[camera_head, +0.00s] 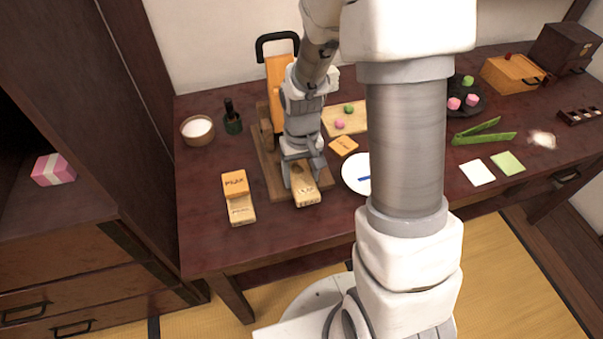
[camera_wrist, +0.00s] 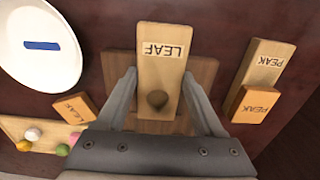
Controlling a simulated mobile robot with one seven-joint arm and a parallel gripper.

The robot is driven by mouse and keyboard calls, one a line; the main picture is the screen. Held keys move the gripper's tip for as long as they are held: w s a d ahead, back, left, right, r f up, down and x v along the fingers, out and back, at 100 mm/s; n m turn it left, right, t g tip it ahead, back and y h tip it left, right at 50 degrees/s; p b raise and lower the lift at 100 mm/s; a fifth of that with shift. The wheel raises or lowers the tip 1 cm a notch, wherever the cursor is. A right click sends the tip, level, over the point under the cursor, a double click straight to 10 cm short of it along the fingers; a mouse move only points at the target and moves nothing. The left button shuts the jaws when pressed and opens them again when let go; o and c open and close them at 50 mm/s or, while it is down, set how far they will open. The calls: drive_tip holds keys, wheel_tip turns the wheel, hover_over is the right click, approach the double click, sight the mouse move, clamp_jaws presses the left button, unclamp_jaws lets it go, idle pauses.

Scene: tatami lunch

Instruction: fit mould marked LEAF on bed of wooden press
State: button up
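The LEAF mould (camera_wrist: 161,75) is a pale wooden block with a dark round hollow. It lies between the two fingers of my gripper (camera_wrist: 159,72), whose tips meet its long sides. In the head view the mould (camera_head: 308,198) shows below my gripper (camera_head: 301,172), at the front end of the wooden press's bed (camera_head: 264,172). In the wrist view its labelled end sticks out past the edge of the bed (camera_wrist: 205,72). I cannot tell whether it touches the bed. The press's upright and lever (camera_head: 276,85), with a black handle, stand behind, partly hidden by my arm.
A smaller LEAF block (camera_head: 344,145) lies right of the press. A PEAK block (camera_head: 235,184) and a PEAK mould (camera_head: 241,210) lie left. A white plate (camera_head: 352,181) with a blue strip is close on the right. A bowl (camera_head: 197,130) and dark pot (camera_head: 232,124) stand back left.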

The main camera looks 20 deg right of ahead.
drive_tip(key=o, duration=0.4)
drive_tip(key=shift+r, duration=0.1)
wheel_tip(320, 180, up, 17)
drive_tip(key=p, duration=0.4)
drive_tip(key=shift+r+p, duration=0.1)
drive_tip(key=shift+p, duration=0.25)
drive_tip(key=s+r+t+p, duration=0.2)
drive_tip(key=s+r+p, duration=0.1)
drive_tip(key=r, duration=0.4)
drive_tip(key=s+r+t+p, duration=0.1)
drive_tip(key=s+r+p, duration=0.2)
drive_tip(key=s+r, duration=0.3)
drive_tip(key=s+r+t+p, duration=0.2)
drive_tip(key=s+r, duration=0.3)
drive_tip(key=r, duration=0.3)
drive_tip(key=shift+r+t+p, duration=0.2)
drive_tip(key=shift+t+p, duration=0.1)
drive_tip(key=shift+p, duration=0.4)
